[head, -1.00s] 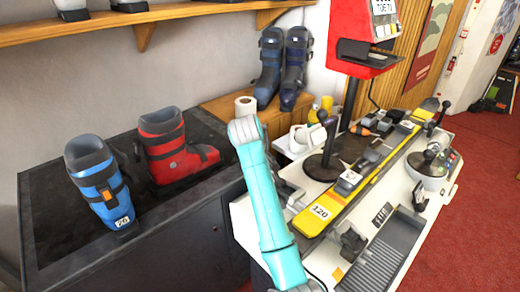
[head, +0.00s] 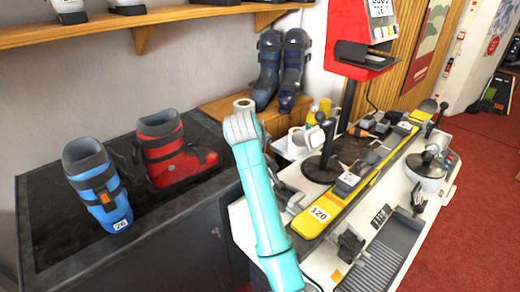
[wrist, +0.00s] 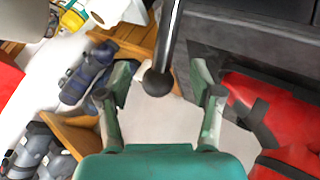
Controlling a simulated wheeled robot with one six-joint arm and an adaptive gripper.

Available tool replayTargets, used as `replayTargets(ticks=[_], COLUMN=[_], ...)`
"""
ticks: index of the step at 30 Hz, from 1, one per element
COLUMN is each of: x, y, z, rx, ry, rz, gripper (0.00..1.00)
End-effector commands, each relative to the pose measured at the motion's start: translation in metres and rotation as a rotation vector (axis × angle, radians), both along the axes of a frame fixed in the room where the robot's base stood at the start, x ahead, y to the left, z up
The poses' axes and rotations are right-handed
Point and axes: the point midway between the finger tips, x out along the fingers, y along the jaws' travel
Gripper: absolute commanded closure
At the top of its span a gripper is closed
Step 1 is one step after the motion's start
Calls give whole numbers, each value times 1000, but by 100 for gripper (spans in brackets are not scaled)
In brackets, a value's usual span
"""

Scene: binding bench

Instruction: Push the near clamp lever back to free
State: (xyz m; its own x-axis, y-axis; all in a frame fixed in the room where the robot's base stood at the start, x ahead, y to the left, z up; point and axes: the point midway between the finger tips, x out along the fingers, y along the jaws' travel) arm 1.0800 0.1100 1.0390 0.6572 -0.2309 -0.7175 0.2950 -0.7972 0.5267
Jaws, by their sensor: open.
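In the wrist view a lever with a round black knob (wrist: 157,83) and a bright metal rod comes down from the top edge. The knob shows between the two green fingers of my gripper (wrist: 161,92). The fingers are spread apart on either side of it; I cannot tell whether either touches it. In the head view my gripper is hidden behind my teal arm, and I cannot pick out this lever there.
A red boot (head: 170,155) and a blue boot (head: 98,185) stand on the dark counter at left. Dark boots (head: 280,70) stand behind. A red device (head: 355,35) rises at the back.

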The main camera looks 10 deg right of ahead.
Motion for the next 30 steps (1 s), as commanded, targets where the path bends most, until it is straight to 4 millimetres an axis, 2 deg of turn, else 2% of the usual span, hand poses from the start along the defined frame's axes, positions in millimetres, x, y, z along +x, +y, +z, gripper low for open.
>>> replayTargets(ticks=[6, 12, 25, 26, 30], x=[-29, -47, -55, -54, -58], y=[10, 16, 18, 18, 23], z=[34, 53, 61, 61, 59], rx=[1, -1, -2, -2, 20], ry=[-5, -4, -2, -2, -19], rz=[1, 0, -1, -1, -22], gripper=[35, 35, 35, 37, 72])
